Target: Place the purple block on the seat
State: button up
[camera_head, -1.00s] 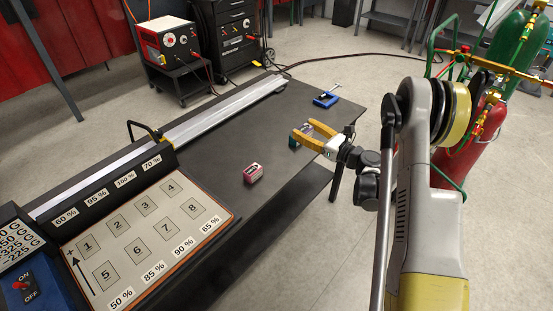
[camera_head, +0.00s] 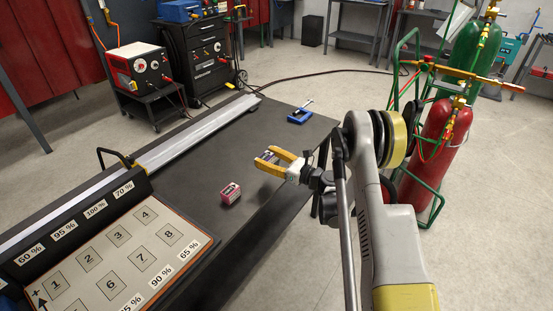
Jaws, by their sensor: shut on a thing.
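My gripper (camera_head: 270,160), with yellow fingers, is over the right edge of the dark table. It is shut on a small block (camera_head: 270,156) that looks dark and purplish between the fingers. Most of this block is hidden, so its exact colour and shape are hard to tell. A pink-red block (camera_head: 231,194) with a pale, marked face rests on the table, to the left of and nearer than my gripper. I cannot tell which surface is the seat; a board (camera_head: 185,262) with numbered square outlines lies at the front left.
The dark table (camera_head: 205,160) has clear room around the pink-red block. A metal rail (camera_head: 195,132) runs along its left side, and a blue clamp-like tool (camera_head: 299,116) lies at its far end. Gas cylinders (camera_head: 440,150) on a green cart stand to the right.

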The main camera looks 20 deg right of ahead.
jog(key=w+a+f, duration=0.1)
jog(key=w+a+f+b, duration=0.1)
jog(key=a, duration=0.1)
jog(key=w+a+f+b, duration=0.1)
jog(key=shift+a+f, duration=0.25)
notch_tip(320, 180, down, 2)
jog(key=shift+d+f+b, duration=0.15)
jog(key=shift+b, duration=0.5)
jog(key=shift+s+f, duration=0.1)
jog(key=shift+f, duration=0.3)
jog(key=shift+f, duration=0.15)
jog(key=o, duration=1.4)
jog(key=shift+c, duration=0.2)
jog(key=shift+f, duration=0.1)
